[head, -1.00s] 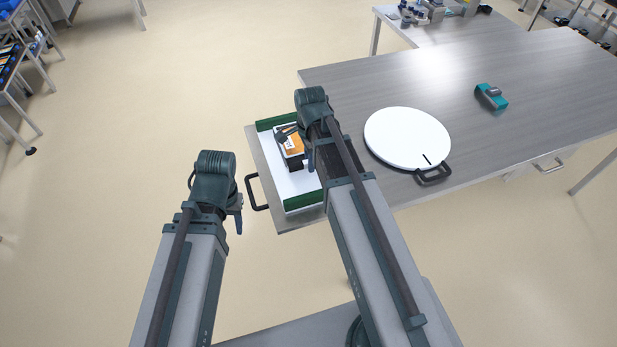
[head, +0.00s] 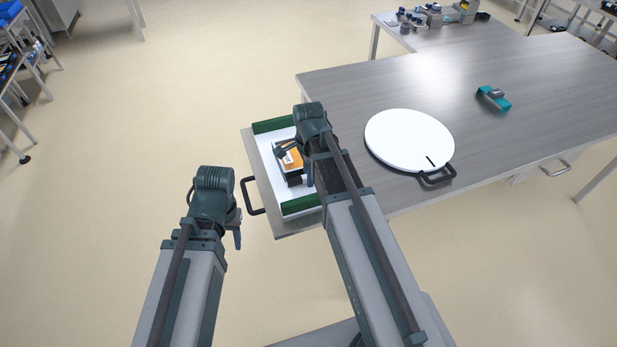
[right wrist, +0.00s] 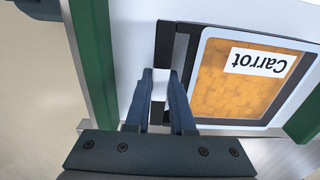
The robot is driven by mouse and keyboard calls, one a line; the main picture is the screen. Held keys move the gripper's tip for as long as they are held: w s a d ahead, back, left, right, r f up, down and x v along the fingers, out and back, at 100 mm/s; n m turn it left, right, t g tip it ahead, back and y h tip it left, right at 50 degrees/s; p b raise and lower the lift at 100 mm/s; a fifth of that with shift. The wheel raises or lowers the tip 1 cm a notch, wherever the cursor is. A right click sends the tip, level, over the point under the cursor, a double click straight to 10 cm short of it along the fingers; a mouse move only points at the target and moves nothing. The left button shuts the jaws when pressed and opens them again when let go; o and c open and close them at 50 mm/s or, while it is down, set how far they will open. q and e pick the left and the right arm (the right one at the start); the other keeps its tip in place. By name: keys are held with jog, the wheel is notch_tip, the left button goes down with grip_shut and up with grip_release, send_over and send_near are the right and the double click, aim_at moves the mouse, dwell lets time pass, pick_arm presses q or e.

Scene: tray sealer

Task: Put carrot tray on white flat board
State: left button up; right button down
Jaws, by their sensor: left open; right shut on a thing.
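The carrot tray (head: 290,159) is a dark-rimmed tray with orange contents and a white label. It sits over a white surface between two green bars, at the near left corner of the table; I cannot tell whether it touches. The right wrist view shows its "Carrot" label upside down (right wrist: 262,62). My right gripper (right wrist: 162,78) is shut on the carrot tray at its dark side rim; its arm hides the tray's right part in the head view. The round white flat board (head: 409,140) lies to the right, empty. My left gripper (head: 238,236) is open and empty, left of the table.
The near green bar (head: 300,204) and far green bar (head: 273,125) flank the tray. Black handles stick out beside the white surface (head: 250,196) and the round board (head: 437,177). A teal object (head: 494,98) lies farther right. The table's middle is clear.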

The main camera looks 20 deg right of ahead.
jog(key=shift+f, duration=0.15)
jog(key=c, duration=0.8)
grip_release()
jog(key=shift+o, duration=0.2)
notch_tip(320, 180, up, 12)
jog(key=r+p, duration=0.1)
jog(key=p, duration=1.1)
jog(key=s+a+n+h, duration=0.1)
jog(key=s+a+n, duration=1.2)
jog(key=n, duration=0.8)
jog(key=shift+s+a+f, duration=0.25)
jog(key=shift+s+a, duration=0.05)
jog(key=shift+s, duration=0.2)
